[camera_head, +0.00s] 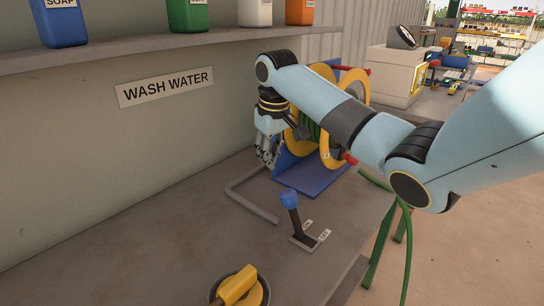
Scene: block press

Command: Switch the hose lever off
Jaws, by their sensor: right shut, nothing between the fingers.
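The hose lever (294,218) stands on the grey counter in the lower middle of the head view. It has a blue knob on a dark stem, which leans a little to the left over a slotted base plate. Two small white labels (325,235) lie beside the base, too small to read surely. My right gripper (269,163) points down behind the lever and slightly left of it. It is shut and empty, apart from the knob. My left gripper is out of view.
A hose reel (326,152) with yellow rims and a blue stand sits just right of my right gripper. A grey bent pipe (243,184) lies left of the lever. A yellow-handled valve (238,287) is at the front. Bottles (188,14) stand on the shelf. The counter's left is clear.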

